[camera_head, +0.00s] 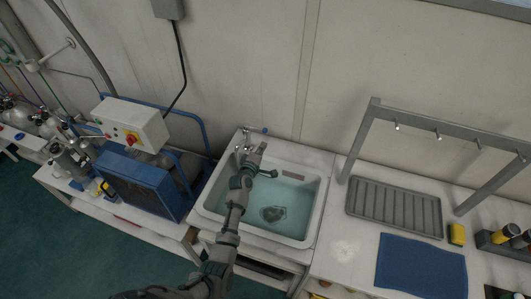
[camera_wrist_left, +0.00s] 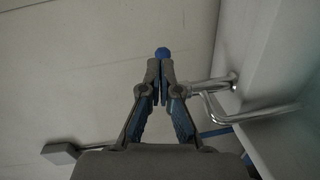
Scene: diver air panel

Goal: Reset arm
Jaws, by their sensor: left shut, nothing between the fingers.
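My left arm reaches up over the sink from the bottom of the head view. My left gripper (camera_head: 259,150) is above the sink's back edge, near the tap. In the left wrist view my left gripper (camera_wrist_left: 160,66) has its fingertips together, with nothing between them. A small blue knob (camera_wrist_left: 162,52) shows just beyond the fingertips; I cannot tell whether they touch it. A blue tap handle (camera_head: 264,130) shows by the wall in the head view. My right gripper is not in view.
Chrome piping (camera_wrist_left: 215,84) is right of the fingers. A grey drain tray (camera_head: 395,207), a blue mat (camera_head: 421,266) and a hook rack (camera_head: 440,130) are at right. A blue machine (camera_head: 140,180) stands left.

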